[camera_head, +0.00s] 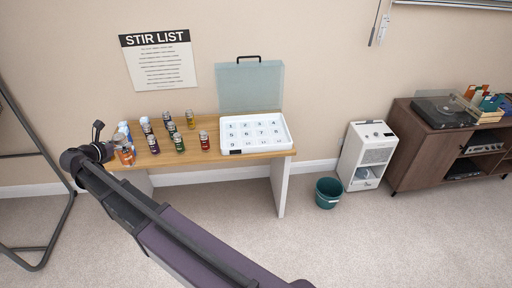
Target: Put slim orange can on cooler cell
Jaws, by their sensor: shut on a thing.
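A slim orange can (124,156) is at the left end of the wooden table. My gripper (111,151) comes in from the left and is shut on it; the fingers are small and partly hidden by my arm. I cannot tell whether the can touches the tabletop. The cooler (286,143) is a shallow white tray on the right part of the table, with a grid of numbered cells on its floor. Its bluish lid (250,88) stands open behind it. The cells appear empty.
Several small bottles or cans stand between my gripper and the cooler, including a red one (204,141), a green one (179,144) and a yellow one (190,120). A "STIR LIST" sheet (160,62) hangs on the wall. A teal bin (328,193) stands right of the table.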

